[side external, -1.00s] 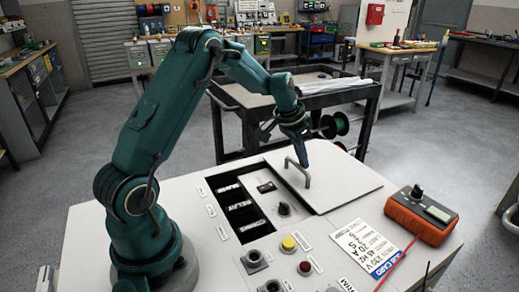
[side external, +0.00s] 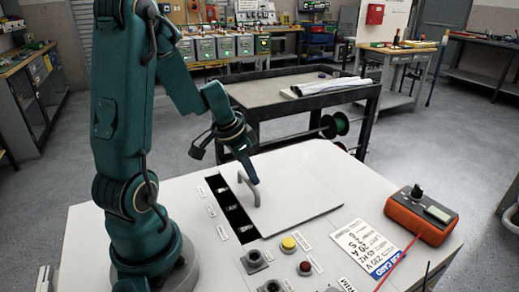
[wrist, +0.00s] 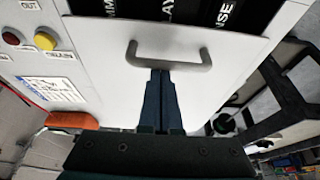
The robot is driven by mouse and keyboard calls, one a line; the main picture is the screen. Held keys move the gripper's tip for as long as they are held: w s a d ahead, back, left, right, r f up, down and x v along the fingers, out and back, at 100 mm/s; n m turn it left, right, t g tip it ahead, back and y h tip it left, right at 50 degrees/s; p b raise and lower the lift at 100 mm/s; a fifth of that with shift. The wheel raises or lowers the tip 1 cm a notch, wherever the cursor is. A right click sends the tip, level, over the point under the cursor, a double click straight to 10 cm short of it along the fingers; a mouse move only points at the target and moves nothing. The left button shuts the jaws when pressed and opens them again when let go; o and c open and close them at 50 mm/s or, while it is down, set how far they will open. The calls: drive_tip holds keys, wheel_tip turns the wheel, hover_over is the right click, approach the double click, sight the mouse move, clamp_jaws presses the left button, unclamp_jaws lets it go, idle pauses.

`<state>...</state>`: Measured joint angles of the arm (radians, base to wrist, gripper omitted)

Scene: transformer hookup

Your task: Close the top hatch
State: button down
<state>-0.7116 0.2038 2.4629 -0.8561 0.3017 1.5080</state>
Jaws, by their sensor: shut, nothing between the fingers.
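The top hatch (side external: 295,195) is a flat white sliding panel with a grey bar handle (side external: 249,188) near its left edge. It covers most of the dark opening (side external: 230,208), and a narrow strip with labelled parts still shows to its left. My gripper (side external: 254,182) is shut, with its tips at the handle on the hatch. In the wrist view the hatch (wrist: 110,60) fills the middle, and the closed fingers reach the handle (wrist: 168,56) from its near side. Nothing shows between the fingers.
A yellow button (side external: 289,243), a red button (side external: 305,267) and a rating label (side external: 364,247) sit on the cabinet top in front of the hatch. An orange meter (side external: 420,214) stands at the right. A dark cart (side external: 300,98) stands behind the cabinet.

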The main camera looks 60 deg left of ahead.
drive_tip(key=shift+s, duration=0.75)
drive_tip(key=shift+w, duration=0.1)
